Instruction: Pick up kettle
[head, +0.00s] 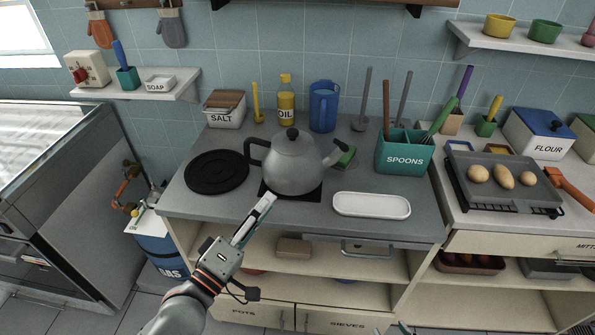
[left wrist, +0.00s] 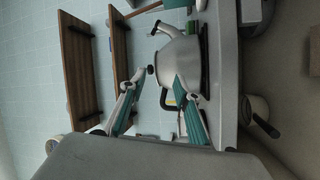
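The grey kettle (head: 291,165) stands upright on a dark square plate on the grey counter, with a black lid knob, a dark handle at its left and a spout at its right. My left gripper (head: 268,203) is in front of the kettle, below its body in the head view. In the left wrist view the kettle (left wrist: 182,58) shows sideways beyond the fingers. The left gripper's two fingers (left wrist: 160,80) are spread apart, with part of the handle visible in the gap and nothing held.
A black round plate (head: 217,171) lies left of the kettle. A white dish (head: 371,205) and a teal spoons box (head: 404,152) are to the right. A blue jug (head: 323,106), an oil bottle (head: 286,100) and a green sponge (head: 346,156) are behind.

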